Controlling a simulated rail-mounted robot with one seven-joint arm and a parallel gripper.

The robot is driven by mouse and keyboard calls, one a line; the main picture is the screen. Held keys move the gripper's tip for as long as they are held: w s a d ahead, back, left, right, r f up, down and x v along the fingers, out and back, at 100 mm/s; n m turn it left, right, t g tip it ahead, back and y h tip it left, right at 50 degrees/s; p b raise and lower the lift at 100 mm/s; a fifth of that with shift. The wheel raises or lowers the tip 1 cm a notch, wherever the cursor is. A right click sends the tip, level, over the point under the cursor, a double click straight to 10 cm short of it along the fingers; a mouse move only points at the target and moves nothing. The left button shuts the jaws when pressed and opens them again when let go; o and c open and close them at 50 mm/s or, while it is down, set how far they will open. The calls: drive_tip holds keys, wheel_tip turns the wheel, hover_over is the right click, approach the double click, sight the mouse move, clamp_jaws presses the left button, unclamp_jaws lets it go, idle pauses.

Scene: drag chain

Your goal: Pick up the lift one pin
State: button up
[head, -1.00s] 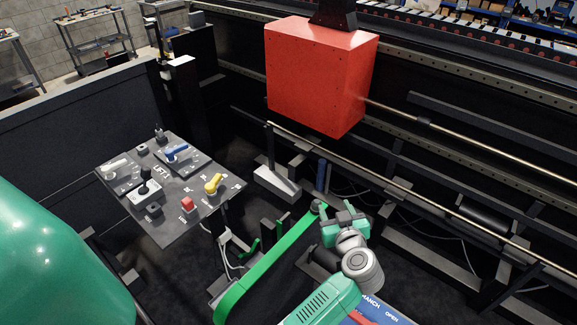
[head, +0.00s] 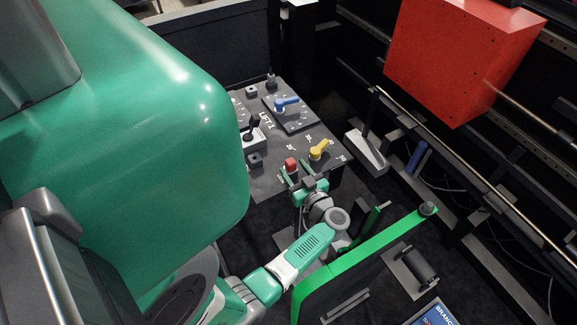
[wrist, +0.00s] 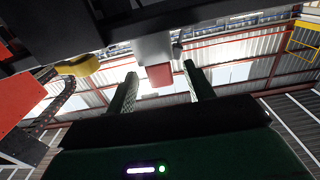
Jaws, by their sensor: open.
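A dark control panel (head: 270,190) with white lettering carries several handles and knobs. A red block (head: 291,164) sits near its front edge; I cannot tell for sure which part is the lift one pin. My gripper (head: 300,180) is just in front of the red block, at the panel's front edge, and is open. In the wrist view the red block (wrist: 159,76) on its grey mount shows between the two spread green fingers, near their tips. No contact is visible.
A yellow handle (head: 320,149) is right of the red block; it also shows in the wrist view (wrist: 78,66). A blue handle (head: 286,104) and black knob (head: 252,128) are farther back. A green bar (head: 375,250) and large red box (head: 460,55) are at right.

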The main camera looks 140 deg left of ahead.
sight(288, 160)
drive_tip(key=p+x, duration=0.1)
drive_tip(key=x, duration=0.3)
drive_tip(key=shift+s+r, duration=0.1)
drive_tip(key=shift+s, duration=0.2)
clamp_jaws()
